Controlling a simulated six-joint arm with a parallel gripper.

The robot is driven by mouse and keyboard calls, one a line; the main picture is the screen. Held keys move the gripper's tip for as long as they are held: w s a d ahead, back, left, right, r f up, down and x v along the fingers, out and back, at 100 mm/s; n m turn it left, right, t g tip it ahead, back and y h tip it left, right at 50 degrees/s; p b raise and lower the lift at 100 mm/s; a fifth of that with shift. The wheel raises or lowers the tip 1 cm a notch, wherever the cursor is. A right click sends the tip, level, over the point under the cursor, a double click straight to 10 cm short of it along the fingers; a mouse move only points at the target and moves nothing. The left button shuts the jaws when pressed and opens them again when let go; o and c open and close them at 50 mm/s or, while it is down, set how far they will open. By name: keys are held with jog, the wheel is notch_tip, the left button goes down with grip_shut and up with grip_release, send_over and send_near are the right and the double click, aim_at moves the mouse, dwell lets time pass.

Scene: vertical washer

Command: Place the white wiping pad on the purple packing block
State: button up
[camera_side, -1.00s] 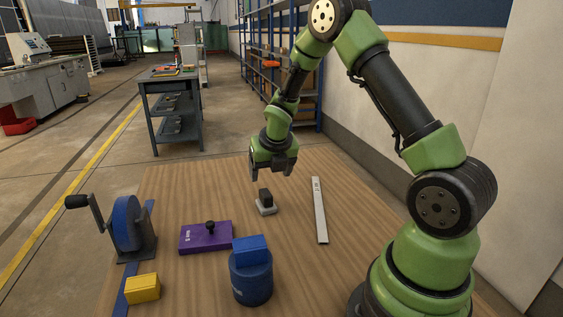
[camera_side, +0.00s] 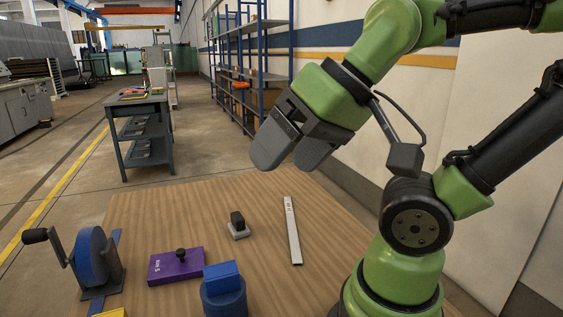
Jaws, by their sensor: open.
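The white wiping pad (camera_side: 239,234) is a small pale grey-white base with a black upright grip. It rests on the wooden table, behind and right of the purple packing block. The purple packing block (camera_side: 168,268) lies flat on the table with a black knob on top and pale lettering on its front left. The pad and block are apart. My gripper (camera_side: 287,157) is open and empty, raised well above the table. It looms large in the picture, its two grey fingers pointing down and to the left.
A blue block (camera_side: 222,275) sits on a dark blue cylinder (camera_side: 226,300) near the front. A metal ruler (camera_side: 292,232) lies right of the pad. A blue wheel with a crank (camera_side: 91,258) stands at left. A yellow block (camera_side: 110,313) is mostly cut off below.

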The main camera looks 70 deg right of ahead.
dwell(0.4)
jog(key=m+g+h, duration=0.3)
jog(key=h, duration=0.2)
send_over(239, 217)
jog(key=s+a, duration=0.3)
jog(key=a, duration=0.1)
notch_tip(239, 217, down, 15)
jog(key=shift+m+g, duration=0.3)
jog(key=shift+g, duration=0.1)
jog(key=x, duration=1)
jog(key=shift+s+d+f, duration=0.25)
jog(key=shift+s+d, duration=0.1)
jog(key=shift+d, duration=0.1)
jog(key=shift+a+x, duration=0.15)
jog(key=shift+x, duration=1.4)
jog(key=shift+a+x, duration=0.1)
jog(key=shift+x, duration=1.45)
jog(key=shift+s+f, duration=0.1)
